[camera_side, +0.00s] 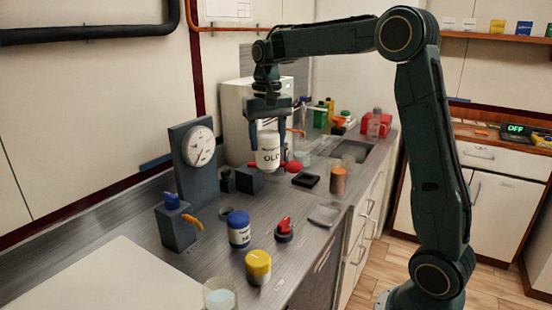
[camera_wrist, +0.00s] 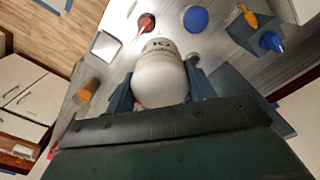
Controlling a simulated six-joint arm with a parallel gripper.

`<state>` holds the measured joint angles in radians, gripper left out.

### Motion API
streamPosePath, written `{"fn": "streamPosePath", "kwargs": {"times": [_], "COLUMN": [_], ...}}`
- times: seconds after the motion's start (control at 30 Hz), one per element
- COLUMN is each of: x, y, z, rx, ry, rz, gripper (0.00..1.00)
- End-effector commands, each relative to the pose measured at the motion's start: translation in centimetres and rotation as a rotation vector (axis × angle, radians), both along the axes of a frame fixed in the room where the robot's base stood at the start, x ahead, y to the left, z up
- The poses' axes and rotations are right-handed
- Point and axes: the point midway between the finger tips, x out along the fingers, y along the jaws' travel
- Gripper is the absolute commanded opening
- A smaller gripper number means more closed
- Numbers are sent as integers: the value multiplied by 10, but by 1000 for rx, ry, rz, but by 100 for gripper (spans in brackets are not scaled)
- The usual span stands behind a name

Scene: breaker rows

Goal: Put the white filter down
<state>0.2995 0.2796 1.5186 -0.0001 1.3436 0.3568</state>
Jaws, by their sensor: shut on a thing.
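The white filter (camera_side: 268,157) is a white canister with "OLD" in dark letters on its side. It also shows in the wrist view (camera_wrist: 160,76), between the two blue-grey fingers. My gripper (camera_side: 268,135) is shut on the filter and holds it upright. In the side view the filter hangs over the grey counter (camera_side: 190,270), near a dark block and a red object. I cannot tell whether its bottom touches anything.
A gauge on a dark panel (camera_side: 199,146) stands to the left. A blue-lidded jar (camera_side: 239,229), a yellow-lidded jar (camera_side: 258,267) and a red knob (camera_side: 284,229) stand in front. An orange-brown cup (camera_side: 338,180) is at the right. A sink (camera_side: 352,150) lies behind.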

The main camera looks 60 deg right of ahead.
Motion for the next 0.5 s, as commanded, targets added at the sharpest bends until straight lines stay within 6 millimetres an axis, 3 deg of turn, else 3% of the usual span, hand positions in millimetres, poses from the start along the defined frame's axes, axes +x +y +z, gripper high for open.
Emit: {"fn": "streamPosePath", "kwargs": {"times": [0.2, 0.5], "x": [-27, -73], "y": [-60, -129], "z": [-1, -4], "rx": [-1, -1], "ry": [-1, -2], "rz": [-322, -740], "gripper": [30, 30]}}
